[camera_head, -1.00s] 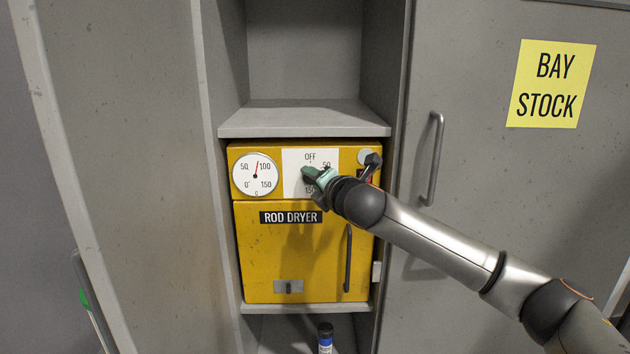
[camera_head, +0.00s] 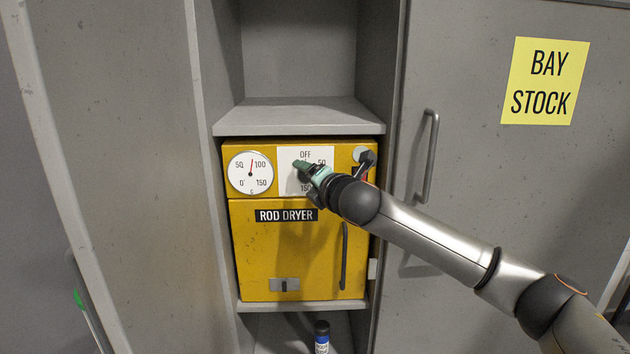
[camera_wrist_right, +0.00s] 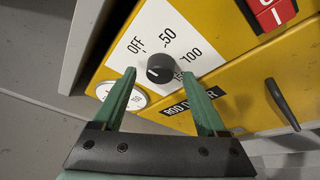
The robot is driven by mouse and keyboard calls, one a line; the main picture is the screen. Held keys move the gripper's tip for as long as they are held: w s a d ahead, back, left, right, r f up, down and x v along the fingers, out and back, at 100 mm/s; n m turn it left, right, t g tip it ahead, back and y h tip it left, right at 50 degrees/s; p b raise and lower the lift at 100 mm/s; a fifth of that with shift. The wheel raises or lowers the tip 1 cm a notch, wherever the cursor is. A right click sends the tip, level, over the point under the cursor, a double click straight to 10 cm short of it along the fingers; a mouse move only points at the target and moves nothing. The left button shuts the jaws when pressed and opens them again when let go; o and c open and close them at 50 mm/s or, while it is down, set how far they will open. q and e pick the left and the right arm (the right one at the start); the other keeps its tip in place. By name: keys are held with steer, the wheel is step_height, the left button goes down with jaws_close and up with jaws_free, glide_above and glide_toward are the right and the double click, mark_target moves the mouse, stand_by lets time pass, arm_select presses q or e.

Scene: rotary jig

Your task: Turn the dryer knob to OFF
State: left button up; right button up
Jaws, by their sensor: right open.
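The yellow rod dryer (camera_head: 260,240) sits in a grey cabinet bay. Its black knob (camera_wrist_right: 161,68) is on a white dial plate (camera_head: 288,184) marked OFF, 50, 100 and 150. In the wrist view a small white mark shows on the knob's lower-left side, away from the OFF lettering; its exact setting is hard to tell. My right gripper (camera_head: 309,170) is open in front of the dial. In the wrist view its green fingertips (camera_wrist_right: 158,76) lie on either side of the knob, apart from it; I cannot tell how deep they reach. My left gripper is out of view.
A round gauge (camera_head: 250,173) is left of the dial. A red switch (camera_wrist_right: 272,14) and a dark lever (camera_head: 366,160) are to its right. The dryer door has a vertical handle (camera_head: 344,256). A shelf (camera_head: 300,116) overhangs above. A dark bottle (camera_head: 322,336) stands below.

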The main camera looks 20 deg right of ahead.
steer(key=s+d+r+b, duration=0.1)
steer(key=s+r+b, duration=0.1)
steer(key=s, duration=1)
stand_by(0.3)
steer(key=s+a+f+m+g+y, duration=0.1)
steer(key=s+a+f+m, duration=0.2)
steer(key=f, duration=0.6)
steer(key=s+a+f+m+g+y, duration=0.1)
steer(key=a+f+m+y, duration=0.2)
steer(key=f, duration=0.6)
steer(key=s+a+f+m+g, duration=0.1)
steer(key=a+f+m+g, duration=0.15)
steer(key=a+f, duration=0.45)
steer(key=s+d+f+m+g+h, duration=0.1)
steer(key=s+d+f+m, duration=0.3)
steer(key=s+f+m, duration=0.3)
steer(key=s+d+f+m+g+h, duration=0.1)
steer(key=s+d+f+m, duration=0.2)
steer(key=s+f+m, duration=0.5)
steer(key=s+f, duration=1)
steer(key=f, duration=0.2)
steer(key=shift+d+h, duration=0.35)
steer(key=shift+h, duration=0.05)
